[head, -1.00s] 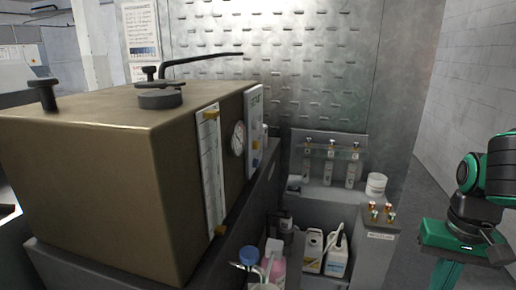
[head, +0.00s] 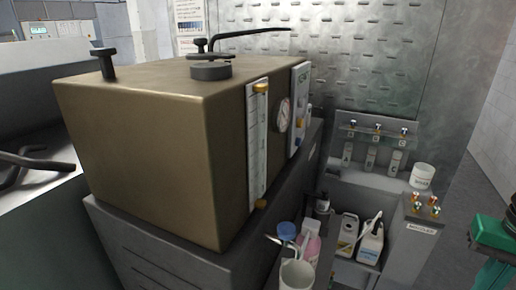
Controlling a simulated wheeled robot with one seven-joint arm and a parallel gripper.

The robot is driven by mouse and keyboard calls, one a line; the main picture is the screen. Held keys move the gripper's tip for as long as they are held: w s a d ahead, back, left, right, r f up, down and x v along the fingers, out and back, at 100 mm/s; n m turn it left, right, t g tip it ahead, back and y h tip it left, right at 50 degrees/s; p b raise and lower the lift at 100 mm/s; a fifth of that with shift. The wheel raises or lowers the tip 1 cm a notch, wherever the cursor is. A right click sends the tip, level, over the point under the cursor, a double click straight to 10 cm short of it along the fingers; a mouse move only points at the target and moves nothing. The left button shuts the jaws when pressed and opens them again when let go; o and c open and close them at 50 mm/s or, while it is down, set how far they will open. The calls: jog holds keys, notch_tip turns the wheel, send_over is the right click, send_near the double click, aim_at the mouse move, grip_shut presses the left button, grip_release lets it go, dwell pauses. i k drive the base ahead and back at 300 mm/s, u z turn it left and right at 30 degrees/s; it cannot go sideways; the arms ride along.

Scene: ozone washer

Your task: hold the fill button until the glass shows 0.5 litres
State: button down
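The sight glass (head: 257,145) is a tall, narrow white scale strip with brass fittings at top and bottom, on the front of the brown tank (head: 150,150). Its level and marks are too small to read. A narrow pale control panel (head: 299,108) stands at the tank's far right edge, turned steeply away. It has small blue and dark details, but I cannot tell which is the fill button. My green and dark arm shows at the right edge, well apart from the tank and panel. My gripper's fingertips cannot be made out.
A round gauge (head: 284,115) sits between glass and panel. Bottles and jugs (head: 347,235) crowd the low area right of the tank.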

aim_at(299, 124)
jog(key=u, duration=1.25)
jog(key=k, duration=1)
jog(key=z, duration=0.8)
jog(key=i, duration=0.5)
